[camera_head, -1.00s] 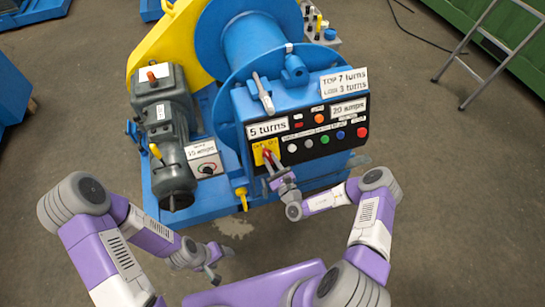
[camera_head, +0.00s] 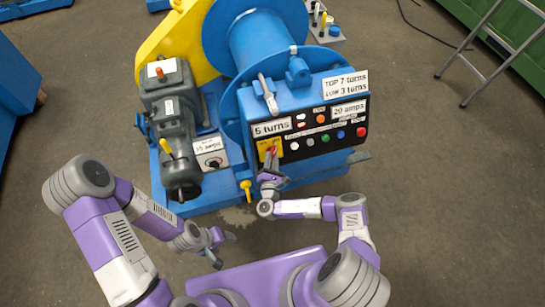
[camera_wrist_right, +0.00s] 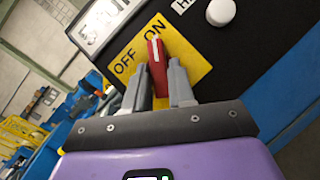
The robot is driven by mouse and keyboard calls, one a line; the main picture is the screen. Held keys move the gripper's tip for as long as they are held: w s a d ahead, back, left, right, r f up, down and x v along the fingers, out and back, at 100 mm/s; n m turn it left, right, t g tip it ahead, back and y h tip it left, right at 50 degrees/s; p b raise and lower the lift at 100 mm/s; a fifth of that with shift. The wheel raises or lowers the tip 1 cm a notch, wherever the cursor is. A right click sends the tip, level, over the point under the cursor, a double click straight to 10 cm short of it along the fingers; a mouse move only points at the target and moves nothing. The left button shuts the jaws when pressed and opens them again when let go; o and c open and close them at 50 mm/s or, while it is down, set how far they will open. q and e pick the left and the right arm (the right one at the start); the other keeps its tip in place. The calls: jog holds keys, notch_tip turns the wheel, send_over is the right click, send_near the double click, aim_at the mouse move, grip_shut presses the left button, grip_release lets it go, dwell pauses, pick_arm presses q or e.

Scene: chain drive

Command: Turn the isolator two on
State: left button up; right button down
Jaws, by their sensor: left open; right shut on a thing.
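The isolator is a red handle (camera_head: 274,151) on a yellow plate (camera_wrist_right: 190,54) marked OFF and ON, at the lower left of the black control panel. In the right wrist view the red handle (camera_wrist_right: 157,66) stands between the two grey fingers, its tip between the words and close to ON. My right gripper (camera_head: 270,171) is shut on this handle, and the fingers hide its lower part. My left gripper (camera_head: 221,247) is open and empty, low in front of the machine and away from the panel. I cannot read any isolator number.
The panel (camera_head: 312,137) has several coloured buttons beside the isolator. A lever (camera_head: 268,95) rises above it. A grey motor (camera_head: 175,125) and a small dial box (camera_head: 212,155) stand to the left. A yellow-handled valve (camera_head: 246,190) sits below.

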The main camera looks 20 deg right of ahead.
jog(key=shift+a+m+g+h+p, duration=0.15)
jog(key=shift+m+g+h+p, duration=0.3)
jog(key=shift+m, duration=0.65)
jog(key=shift+r+m, duration=0.1)
jog(key=shift+m, duration=0.2)
jog(key=c, duration=1)
grip_release()
jog(key=shift+c, duration=0.2)
jog(key=v, duration=0.7)
jog(key=shift+s, duration=0.2)
jog(key=shift+a, duration=0.15)
